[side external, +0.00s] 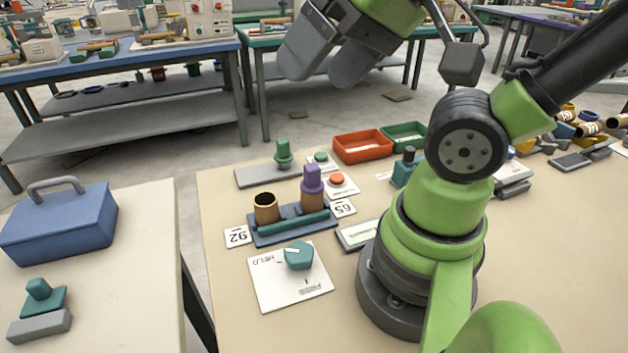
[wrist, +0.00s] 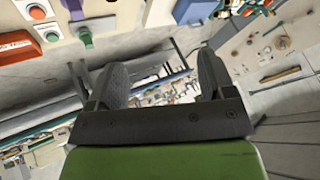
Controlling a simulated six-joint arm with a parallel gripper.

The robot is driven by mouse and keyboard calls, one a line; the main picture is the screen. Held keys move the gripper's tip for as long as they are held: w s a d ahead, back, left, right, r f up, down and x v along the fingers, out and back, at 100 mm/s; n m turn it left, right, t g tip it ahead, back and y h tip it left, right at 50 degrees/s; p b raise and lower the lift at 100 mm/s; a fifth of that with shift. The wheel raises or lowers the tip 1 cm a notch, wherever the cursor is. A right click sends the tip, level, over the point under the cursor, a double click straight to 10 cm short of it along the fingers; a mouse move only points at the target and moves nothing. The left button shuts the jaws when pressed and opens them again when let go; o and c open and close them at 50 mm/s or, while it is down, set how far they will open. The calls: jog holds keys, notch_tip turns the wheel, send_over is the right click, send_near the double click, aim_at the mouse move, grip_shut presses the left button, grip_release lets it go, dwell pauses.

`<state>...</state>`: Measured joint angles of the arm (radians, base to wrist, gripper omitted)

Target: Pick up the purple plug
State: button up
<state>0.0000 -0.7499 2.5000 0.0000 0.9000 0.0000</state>
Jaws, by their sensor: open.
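The purple plug (side external: 312,184) stands upright in the top of the right-hand brown tube (side external: 312,203) on a blue holder (side external: 268,238). The left-hand tube (side external: 266,208) has an open top. In the wrist view the purple plug (wrist: 86,38) shows near the upper left, outside the fingers. My gripper (side external: 322,70) is raised high above and behind the holder in the side view, well apart from the plug. In the wrist view my gripper (wrist: 163,80) is open, with nothing between its fingers.
Number cards 92 (side external: 238,236) and 65 (side external: 343,208) flank the holder. A white panel with a teal knob (side external: 298,256) lies in front. A green knob (side external: 284,155), a red button (side external: 337,179) and an orange tray (side external: 362,146) stand behind. The table's left strip is clear.

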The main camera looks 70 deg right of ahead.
jog(key=c, duration=0.3)
jog(key=shift+c, duration=0.2)
jog(key=n+g+h, duration=0.3)
jog(key=n+g, duration=0.5)
jog(key=n, duration=0.5)
send_near(312, 167)
jog(key=f, duration=0.4)
jog(key=shift+w+d, duration=0.2)
jog(key=shift+d, duration=0.15)
jog(key=shift+s+d+f, duration=0.1)
jog(key=shift+s+f, duration=0.05)
jog(key=shift+f, duration=0.9)
jog(key=shift+s+f, duration=0.2)
jog(key=shift+f, duration=0.85)
jog(key=shift+s+d+f, duration=0.1)
jog(key=shift+s+f, duration=0.05)
jog(key=shift+f, duration=0.85)
